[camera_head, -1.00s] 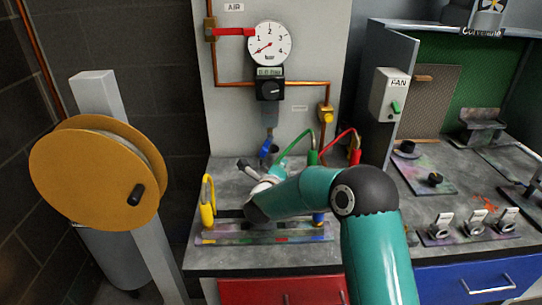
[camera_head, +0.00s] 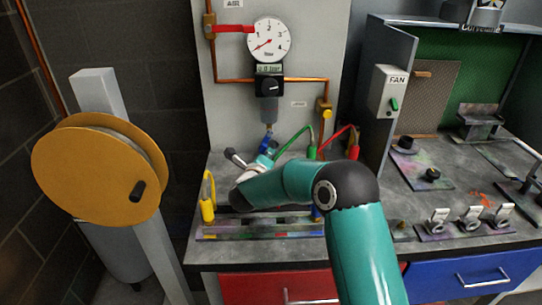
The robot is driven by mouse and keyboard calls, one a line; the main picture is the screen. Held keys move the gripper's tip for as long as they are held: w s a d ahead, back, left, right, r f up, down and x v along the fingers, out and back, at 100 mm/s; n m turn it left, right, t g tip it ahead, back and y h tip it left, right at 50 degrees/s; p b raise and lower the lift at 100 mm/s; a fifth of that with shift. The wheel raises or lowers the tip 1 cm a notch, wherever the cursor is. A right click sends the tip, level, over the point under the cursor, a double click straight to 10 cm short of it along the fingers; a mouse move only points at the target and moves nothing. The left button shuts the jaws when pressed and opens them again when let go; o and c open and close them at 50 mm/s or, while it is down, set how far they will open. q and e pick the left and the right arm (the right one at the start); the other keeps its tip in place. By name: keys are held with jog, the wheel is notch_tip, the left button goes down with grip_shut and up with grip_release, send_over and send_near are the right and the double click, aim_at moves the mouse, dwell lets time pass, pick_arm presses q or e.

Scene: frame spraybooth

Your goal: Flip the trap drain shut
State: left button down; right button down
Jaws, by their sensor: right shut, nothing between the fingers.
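The trap (camera_head: 268,109) is a grey bowl hanging under the black regulator on the wall panel. Its drain, with a small blue lever (camera_head: 267,146), is at the bottom, just above the bench. My right arm reaches in from the lower right and bends left over the bench. The lever's exact angle is unclear. My left gripper is not in view.
A yellow hose reel (camera_head: 85,178) stands at the left. A red-handled valve (camera_head: 235,31) and a pressure gauge (camera_head: 268,40) are above the trap. Green (camera_head: 311,152) and red (camera_head: 353,151) hose fittings stand right of the drain. A yellow fitting (camera_head: 207,209) stands left.

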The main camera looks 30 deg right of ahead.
jog(key=shift+w+a+m+b, duration=0.1)
jog(key=shift+m+b, duration=0.2)
jog(key=shift+b, duration=0.15)
jog(key=shift+w+a+m+y+b, duration=0.15)
jog(key=shift+m+y+b, duration=0.2)
jog(key=shift+b, duration=0.6)
jog(key=m+b, duration=0.1)
jog(key=b, duration=0.1)
jog(key=a+m+y+b, duration=0.1)
jog(key=m+b, duration=0.1)
jog(key=b, duration=0.1)
jog(key=shift+w+a+r+m+t+y+b, duration=0.25)
jog(key=shift+w+r+m+t+y+b, duration=0.05)
jog(key=shift+w+r+m+y+b, duration=0.1)
jog(key=shift+w+a+r+m+y+b, duration=0.15)
jog(key=shift+a+r+m+y+b, duration=0.15)
jog(key=shift+m+b, duration=0.3)
jog(key=shift+w+a+r+m+y+b, duration=0.1)
jog(key=shift+r+m+y+b, duration=0.1)
jog(key=shift+m+y+b, duration=0.3)
jog(key=shift+w+a+r+m+t+y+b, duration=0.15)
jog(key=shift+r+m+t+y+b, duration=0.35)
jog(key=shift+m, duration=0.65)
jog(key=shift+r, duration=0.2)
